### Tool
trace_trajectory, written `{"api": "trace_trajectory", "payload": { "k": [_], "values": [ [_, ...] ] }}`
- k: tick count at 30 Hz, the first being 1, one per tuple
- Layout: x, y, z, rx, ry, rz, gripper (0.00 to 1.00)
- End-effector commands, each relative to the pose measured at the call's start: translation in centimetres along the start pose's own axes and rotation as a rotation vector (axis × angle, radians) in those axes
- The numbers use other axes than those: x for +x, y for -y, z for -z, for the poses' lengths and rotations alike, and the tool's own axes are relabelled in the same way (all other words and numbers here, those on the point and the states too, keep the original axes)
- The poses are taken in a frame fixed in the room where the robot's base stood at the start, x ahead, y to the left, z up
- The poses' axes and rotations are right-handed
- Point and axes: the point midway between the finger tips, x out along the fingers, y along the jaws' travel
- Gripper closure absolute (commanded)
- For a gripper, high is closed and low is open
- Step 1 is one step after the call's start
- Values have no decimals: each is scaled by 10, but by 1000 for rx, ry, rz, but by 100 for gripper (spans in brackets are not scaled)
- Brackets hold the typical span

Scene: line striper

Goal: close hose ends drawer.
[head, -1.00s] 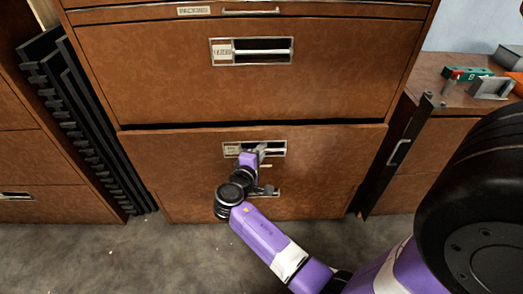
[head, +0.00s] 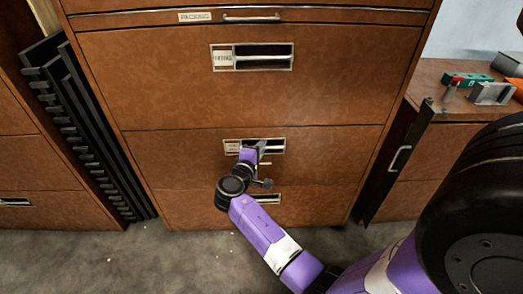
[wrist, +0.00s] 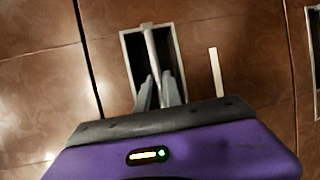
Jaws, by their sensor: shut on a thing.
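The drawer that my gripper holds (head: 180,155) is a brown drawer front in the cabinet, low in the head view. Its top edge shows only a thin dark seam and looks flush with the cabinet face. Its small label is too blurred to read. Its pale handle bar (wrist: 150,45) crosses a dark recess, shown upright in the wrist view. My gripper (head: 262,147) is at this handle, and in the wrist view its two grey fingers (wrist: 159,92) are shut on the bar. The fingers and wrist hide part of the handle in the head view.
Above is a large drawer (head: 160,90) with a similar handle, and a drawer marked PACKING (head: 195,17). Another handle (head: 267,199) shows below. Dark racks (head: 85,130) stand left. A bench (head: 450,75) with small items stands right. Bare floor (head: 150,260) lies in front.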

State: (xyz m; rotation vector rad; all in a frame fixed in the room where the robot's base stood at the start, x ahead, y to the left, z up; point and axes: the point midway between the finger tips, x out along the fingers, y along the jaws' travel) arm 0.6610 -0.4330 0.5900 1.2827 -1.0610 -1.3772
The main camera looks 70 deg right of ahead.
Motion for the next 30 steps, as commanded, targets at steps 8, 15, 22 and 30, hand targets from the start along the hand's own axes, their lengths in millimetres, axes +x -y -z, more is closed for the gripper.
{"api": "trace_trajectory", "payload": {
  "k": [8, 15, 22, 30],
  "values": [
    [1, -1, 1, 2, -3, -1, 81],
    [-4, -1, 1, 1, -3, -1, 81],
    [-38, -2, 2, 1, -6, 0, 81],
    [-72, -2, 1, 1, -3, -1, 81]
  ]
}}
